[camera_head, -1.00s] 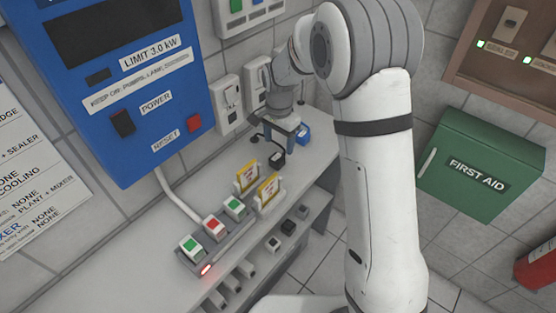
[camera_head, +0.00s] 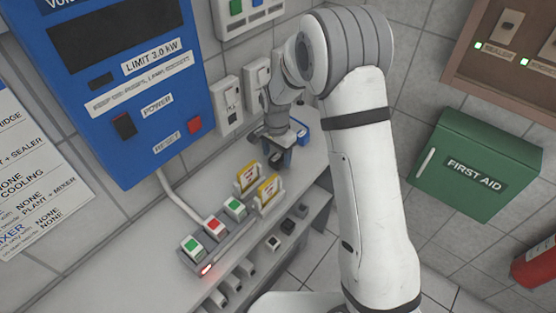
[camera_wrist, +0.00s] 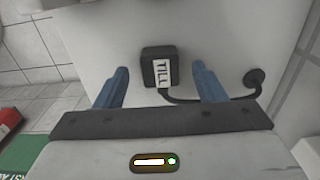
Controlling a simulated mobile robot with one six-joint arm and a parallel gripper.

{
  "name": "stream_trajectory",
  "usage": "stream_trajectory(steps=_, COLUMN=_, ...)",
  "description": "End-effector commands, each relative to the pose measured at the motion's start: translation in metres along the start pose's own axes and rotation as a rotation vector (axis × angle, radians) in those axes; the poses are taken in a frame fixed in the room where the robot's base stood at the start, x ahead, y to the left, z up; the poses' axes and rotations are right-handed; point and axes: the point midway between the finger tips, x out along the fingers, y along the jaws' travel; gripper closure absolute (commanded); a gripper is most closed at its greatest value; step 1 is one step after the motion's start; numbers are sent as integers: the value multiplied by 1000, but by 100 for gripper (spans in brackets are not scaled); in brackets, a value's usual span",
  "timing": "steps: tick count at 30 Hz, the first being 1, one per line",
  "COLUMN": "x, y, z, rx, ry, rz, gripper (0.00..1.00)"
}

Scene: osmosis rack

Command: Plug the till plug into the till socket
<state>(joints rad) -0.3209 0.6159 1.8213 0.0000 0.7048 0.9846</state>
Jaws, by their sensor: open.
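The till plug (camera_wrist: 148,68) is a black block with a white TILL label, lying on the light worktop in the wrist view. Its black cable runs right to a round black grommet (camera_wrist: 255,79). My gripper (camera_wrist: 160,67) is open, with one blue finger on each side of the plug and gaps between. In the head view my gripper (camera_head: 281,142) is low over the worktop and mostly covers the plug. Two white socket plates (camera_head: 227,106) and (camera_head: 256,80) are on the tiled wall behind; which is the till socket cannot be read.
Yellow-and-white cards (camera_head: 267,193) stand on the worktop (camera_head: 150,262) to the front, near green and red buttons (camera_head: 214,225). A blue power box (camera_head: 120,90) hangs left, a green first aid box (camera_head: 475,165) right.

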Motion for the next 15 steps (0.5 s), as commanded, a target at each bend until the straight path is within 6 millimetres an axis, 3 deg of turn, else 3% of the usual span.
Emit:
stream_trajectory(steps=6, x=21, y=0, z=0, rx=0, ry=0, rz=0, gripper=36)
stream_trajectory(steps=15, x=22, y=0, z=0, rx=-1, ry=0, rz=-1, gripper=36)
